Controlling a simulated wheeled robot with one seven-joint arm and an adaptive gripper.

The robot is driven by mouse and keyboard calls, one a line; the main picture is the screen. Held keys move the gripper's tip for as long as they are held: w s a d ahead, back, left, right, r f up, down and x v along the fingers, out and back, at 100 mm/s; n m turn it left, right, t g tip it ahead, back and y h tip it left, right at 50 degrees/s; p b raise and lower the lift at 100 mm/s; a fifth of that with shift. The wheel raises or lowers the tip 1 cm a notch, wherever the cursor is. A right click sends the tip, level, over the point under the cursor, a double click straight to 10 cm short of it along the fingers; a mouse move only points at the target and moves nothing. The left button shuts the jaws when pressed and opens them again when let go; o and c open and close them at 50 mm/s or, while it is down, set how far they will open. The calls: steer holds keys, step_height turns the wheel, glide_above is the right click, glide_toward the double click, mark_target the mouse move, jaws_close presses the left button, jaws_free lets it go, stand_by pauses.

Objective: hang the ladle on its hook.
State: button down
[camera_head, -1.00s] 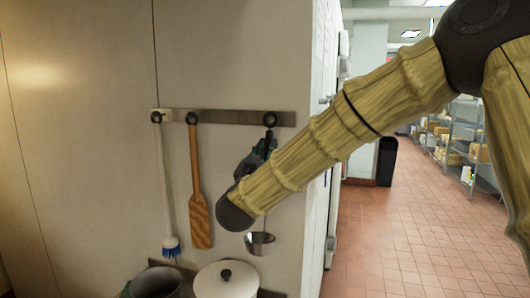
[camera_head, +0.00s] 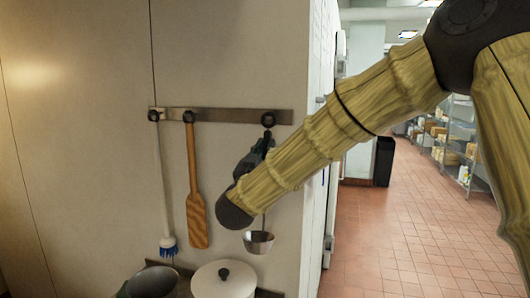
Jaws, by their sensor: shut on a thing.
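The ladle (camera_head: 258,242) hangs upright in front of the wall, its metal bowl low and its handle partly hidden behind my arm. My gripper (camera_head: 264,142) is shut on the upper part of the ladle's handle, just below the rightmost hook (camera_head: 268,119) on the metal rail (camera_head: 228,116). The handle's top is at or very close to that hook. I cannot tell whether it is on the hook or only in front of it.
A white brush (camera_head: 167,200) and a wooden paddle (camera_head: 194,190) hang from the other hooks to the left. A dark pot (camera_head: 150,283) and a white lidded pot (camera_head: 222,281) stand below. Tiled floor (camera_head: 405,245) lies open to the right.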

steer(key=c, duration=1.3)
jaws_free()
steer(key=shift+o, duration=0.2)
